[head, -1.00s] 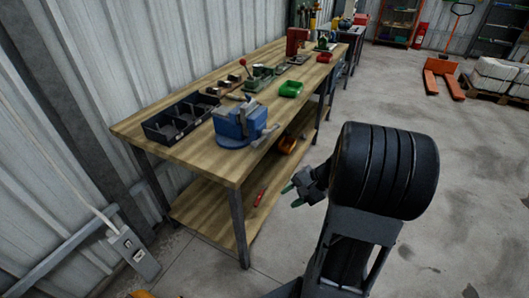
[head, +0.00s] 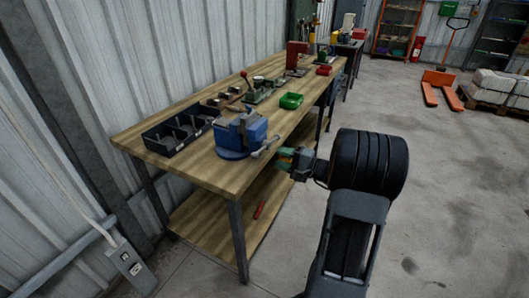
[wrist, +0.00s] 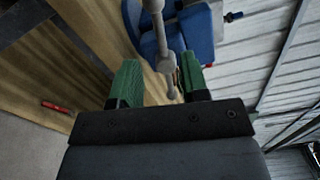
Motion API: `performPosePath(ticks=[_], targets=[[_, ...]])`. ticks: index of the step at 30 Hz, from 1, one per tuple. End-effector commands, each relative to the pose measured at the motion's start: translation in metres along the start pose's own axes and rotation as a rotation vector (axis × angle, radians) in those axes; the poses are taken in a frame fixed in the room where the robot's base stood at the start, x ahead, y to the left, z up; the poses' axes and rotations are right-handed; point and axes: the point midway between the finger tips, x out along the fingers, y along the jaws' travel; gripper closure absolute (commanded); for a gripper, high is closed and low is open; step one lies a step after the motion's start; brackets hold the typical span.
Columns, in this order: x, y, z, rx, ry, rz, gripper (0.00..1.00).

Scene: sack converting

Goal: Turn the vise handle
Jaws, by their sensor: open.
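The blue vise (head: 238,136) stands on the wooden bench near its front edge. Its grey handle (head: 266,146) sticks out past that edge toward my arm. My gripper (head: 289,160) is open, with green finger pads, just to the right of and slightly below the handle. In the wrist view, the handle (wrist: 168,64) shows between the two green fingers of my gripper (wrist: 160,80), closer to the right finger. Part of the blue vise body (wrist: 196,32) is beyond it. I cannot tell whether a finger touches the handle.
The bench (head: 213,176) carries a black divided bin (head: 178,136) left of the vise and a green tray (head: 291,101) behind it. A red tool (head: 259,209) lies on the lower shelf. Open concrete floor lies to the right.

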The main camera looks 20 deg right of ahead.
Motion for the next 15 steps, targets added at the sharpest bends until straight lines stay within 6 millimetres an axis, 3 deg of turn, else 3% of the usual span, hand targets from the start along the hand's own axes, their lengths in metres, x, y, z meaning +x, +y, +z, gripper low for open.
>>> performPosePath(ticks=[6,15], targets=[[0.038,0.000,0.001,0.001,-0.003,0.001,0.58],[0.065,0.000,0.001,0.001,-0.002,0.001,0.58]])
